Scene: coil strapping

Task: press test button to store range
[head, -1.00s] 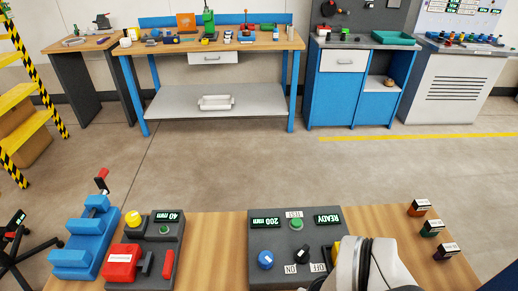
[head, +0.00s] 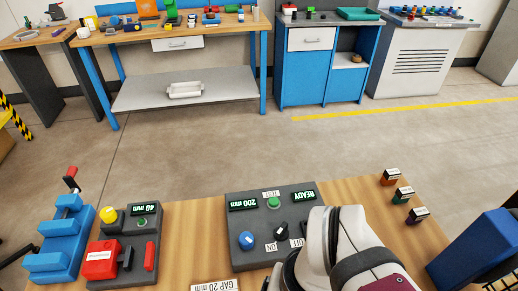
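The grey control box (head: 240,210) stands on the wooden table in the lower middle of the head view. Its green test button (head: 273,203) sits near the top middle beside an upside-down TEST label (head: 271,195). One display (head: 243,204) reads 200 mm and another (head: 303,196) reads READY, both upside down. A blue knob (head: 247,240) and a black switch (head: 281,231) with ON and OFF labels are on the near part. My arm covers the box's lower right corner. My gripper's fingers are not in the picture.
A second grey box (head: 131,223) with a 40 mm display, yellow knob and red block stands to the left, beside a blue device (head: 61,240). Small labelled blocks (head: 404,195) sit at right. A GAP 20 mm label (head: 214,286) lies at the front edge. A blue object (head: 482,247) stands far right.

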